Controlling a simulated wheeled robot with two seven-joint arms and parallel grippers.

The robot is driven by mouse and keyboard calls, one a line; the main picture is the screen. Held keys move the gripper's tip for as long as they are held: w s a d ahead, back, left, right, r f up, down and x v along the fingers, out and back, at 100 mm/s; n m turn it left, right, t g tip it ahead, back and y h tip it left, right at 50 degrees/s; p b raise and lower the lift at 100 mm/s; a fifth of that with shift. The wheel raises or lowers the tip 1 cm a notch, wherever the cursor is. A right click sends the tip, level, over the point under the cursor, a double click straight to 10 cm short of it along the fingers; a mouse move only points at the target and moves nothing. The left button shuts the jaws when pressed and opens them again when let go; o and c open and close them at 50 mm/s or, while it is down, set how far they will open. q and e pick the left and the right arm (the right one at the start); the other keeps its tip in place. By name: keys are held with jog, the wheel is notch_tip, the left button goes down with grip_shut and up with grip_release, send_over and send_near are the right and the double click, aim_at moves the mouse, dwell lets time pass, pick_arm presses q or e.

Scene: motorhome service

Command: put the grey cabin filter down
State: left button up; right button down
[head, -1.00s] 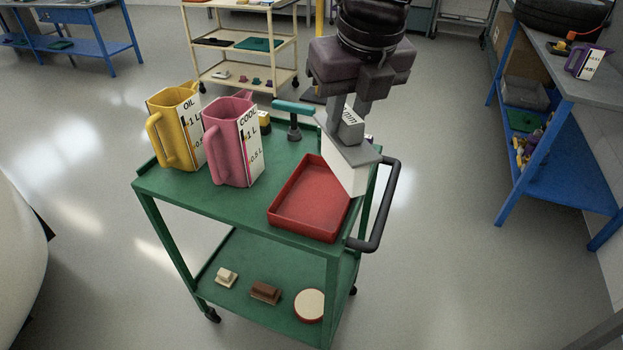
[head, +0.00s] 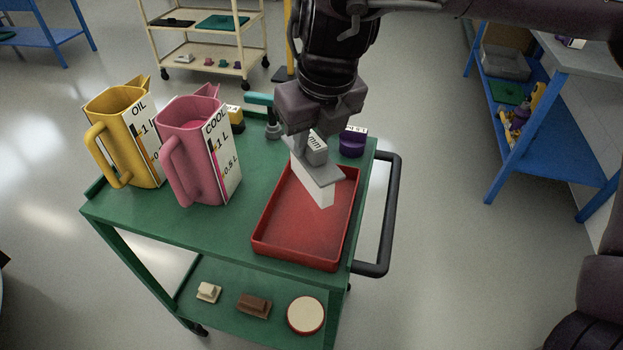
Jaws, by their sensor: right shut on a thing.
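The grey cabin filter (head: 314,184) has a grey top plate with a small labelled block and a white body. My right gripper (head: 305,145) comes down from above and is shut on the block on its top. The filter is slightly tilted, at the back part of the red tray (head: 296,260) on the green cart. Its lower end is inside the tray's outline; I cannot tell whether it touches the tray floor. The rest of the tray is empty. My left gripper is not in view.
A pink coolant jug (head: 195,150) and a yellow oil jug (head: 122,140) stand left of the tray. Behind it are a teal-handled tool (head: 262,100) and a purple item (head: 352,142). The cart's black handle (head: 392,210) is on the right.

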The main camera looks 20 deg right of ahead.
notch_tip(320, 180, down, 3)
jog(key=shift+r, duration=0.15)
jog(key=shift+f, duration=2.4)
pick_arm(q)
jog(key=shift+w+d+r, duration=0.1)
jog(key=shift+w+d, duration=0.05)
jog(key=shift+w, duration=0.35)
pick_arm(e)
jog(key=shift+s, duration=0.1)
jog(key=shift+f, duration=0.15)
jog(key=c, duration=1.2)
grip_release()
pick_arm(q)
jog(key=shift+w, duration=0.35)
